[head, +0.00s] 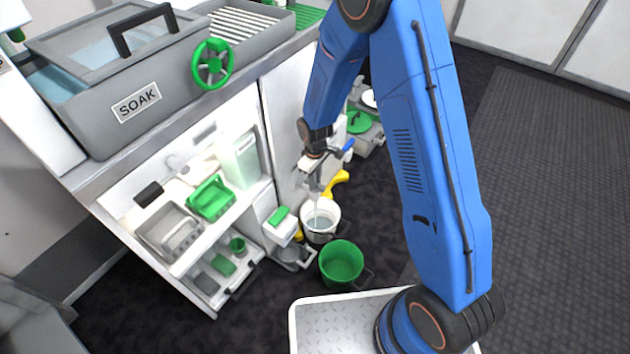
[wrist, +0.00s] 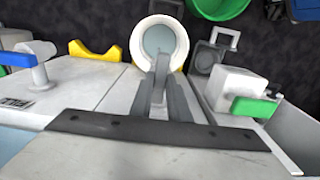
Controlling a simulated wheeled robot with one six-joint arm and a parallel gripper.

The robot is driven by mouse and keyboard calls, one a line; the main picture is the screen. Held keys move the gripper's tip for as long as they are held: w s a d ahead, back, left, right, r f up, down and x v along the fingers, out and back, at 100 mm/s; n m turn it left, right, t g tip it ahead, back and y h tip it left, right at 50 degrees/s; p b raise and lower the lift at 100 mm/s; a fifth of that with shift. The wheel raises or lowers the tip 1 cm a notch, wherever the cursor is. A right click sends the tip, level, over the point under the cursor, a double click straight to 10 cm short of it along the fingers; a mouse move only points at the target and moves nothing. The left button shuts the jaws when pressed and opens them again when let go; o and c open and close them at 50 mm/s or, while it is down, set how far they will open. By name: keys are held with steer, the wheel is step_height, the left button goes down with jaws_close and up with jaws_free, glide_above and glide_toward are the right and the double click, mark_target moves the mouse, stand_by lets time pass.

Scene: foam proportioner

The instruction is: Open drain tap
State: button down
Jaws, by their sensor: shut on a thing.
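In the wrist view my gripper (wrist: 160,88) points down along the cabinet front, its two grey fingers close together. A narrow light grey piece, seemingly the drain tap's lever (wrist: 160,70), shows between them; the fingers hide most of the tap. In the head view my gripper (head: 314,178) is at the cabinet front, just above a white bucket (head: 307,232). The bucket also shows past the fingertips in the wrist view (wrist: 137,42). Its inside looks grey-blue, like liquid. I cannot tell how far the tap is turned.
A blue-handled tap (wrist: 40,55) stands left of my gripper in the wrist view. A yellow piece (wrist: 92,50) lies beyond it. A green bucket (head: 341,262) stands in front of the white one. The SOAK tank (head: 140,103) with a green wheel (head: 212,64) is on the counter.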

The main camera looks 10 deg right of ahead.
stand_by(0.3)
steer(key=c, duration=1.7)
jaws_free()
step_height(320, 180, up, 18)
steer(key=shift+f, duration=0.25)
